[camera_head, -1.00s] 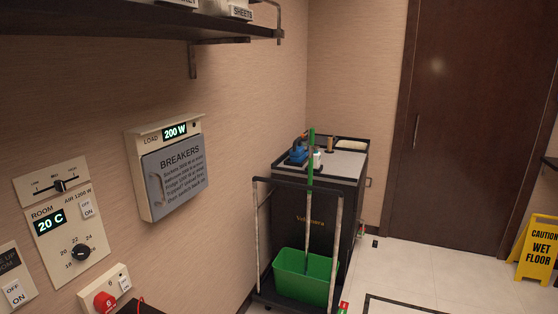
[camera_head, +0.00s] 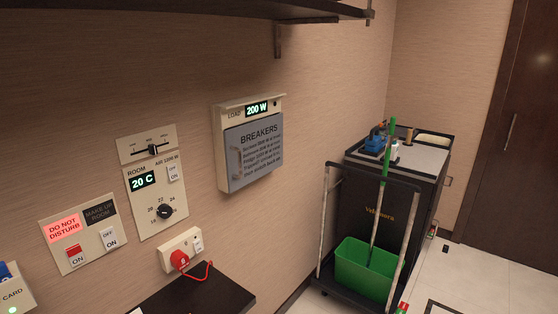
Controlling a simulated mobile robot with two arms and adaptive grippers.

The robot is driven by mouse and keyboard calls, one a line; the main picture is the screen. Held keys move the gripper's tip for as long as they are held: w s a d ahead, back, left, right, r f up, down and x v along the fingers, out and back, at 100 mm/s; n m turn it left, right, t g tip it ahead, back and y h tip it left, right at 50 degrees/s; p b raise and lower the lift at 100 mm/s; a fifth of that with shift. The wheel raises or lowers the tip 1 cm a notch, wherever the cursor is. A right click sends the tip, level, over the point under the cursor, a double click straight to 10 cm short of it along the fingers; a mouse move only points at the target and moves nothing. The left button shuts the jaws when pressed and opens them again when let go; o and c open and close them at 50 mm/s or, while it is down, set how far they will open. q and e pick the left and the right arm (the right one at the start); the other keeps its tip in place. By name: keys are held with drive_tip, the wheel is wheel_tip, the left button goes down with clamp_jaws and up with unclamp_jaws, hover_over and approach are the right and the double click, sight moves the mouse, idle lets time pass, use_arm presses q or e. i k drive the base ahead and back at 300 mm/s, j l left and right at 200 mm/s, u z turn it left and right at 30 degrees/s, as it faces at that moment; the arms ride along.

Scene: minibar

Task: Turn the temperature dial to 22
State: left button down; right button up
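The temperature dial (camera_head: 164,211) is a round black knob on the lower part of the white room panel (camera_head: 144,218) on the wall, left of centre. Numbers, among them 18, 20, 22 and 24, ring the knob; its pointer is too small to read surely. The green display (camera_head: 142,181) above it reads 20 C. Neither of my grippers is in this view, and nothing touches the dial.
A slider panel (camera_head: 150,145) sits above the dial, and a red plug with a cord (camera_head: 181,260) below it. A dark shelf (camera_head: 205,294) juts out under the plug. The breakers box (camera_head: 250,145) and cleaning cart (camera_head: 390,205) stand to the right.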

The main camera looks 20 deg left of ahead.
sight(164, 210)
drive_tip(key=u, duration=1.25)
